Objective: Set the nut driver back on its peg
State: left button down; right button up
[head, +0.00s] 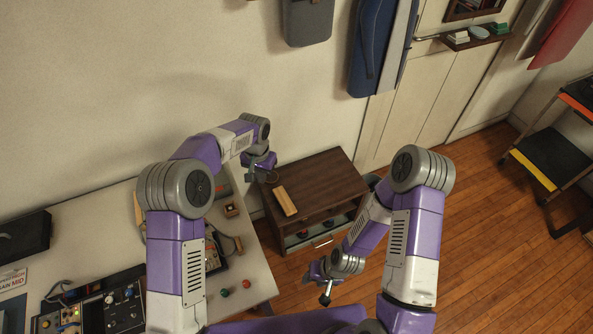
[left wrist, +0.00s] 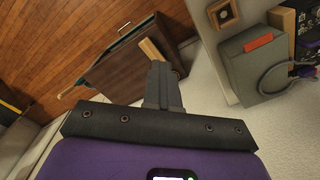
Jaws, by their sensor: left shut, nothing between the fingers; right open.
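I cannot make out the nut driver or its peg for certain in either view. My left gripper (head: 271,177) is above the far left part of the brown cabinet, by the wall. In the left wrist view its fingers (left wrist: 158,75) are shut together with nothing between them. My right gripper (head: 326,293) is open, low in front of the cabinet, right of the table's near corner. A small square wooden block (head: 231,210) with a dark centre sits on the table; it also shows in the left wrist view (left wrist: 224,14).
The brown cabinet (head: 335,180) carries a light wooden bar (head: 285,201) and has an open shelf in front. The white table (head: 262,270) holds electronic equipment (head: 122,306) and red and green knobs. Wooden floor (head: 470,215) is clear at right, before a rack (head: 550,150).

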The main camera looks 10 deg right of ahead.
pick_arm(q)
jog(key=d+n+p, duration=0.1)
jog(key=d, duration=0.9)
jog(key=shift+d+p, duration=0.15)
jog(key=shift+p, duration=0.25)
dwell(2.0)
jog(key=shift+d, duration=0.3)
dwell(0.8)
jog(key=shift+f+b, duration=1.1)
jog(key=shift+f, duration=0.9)
jog(key=shift+r, duration=0.1)
dwell(0.7)
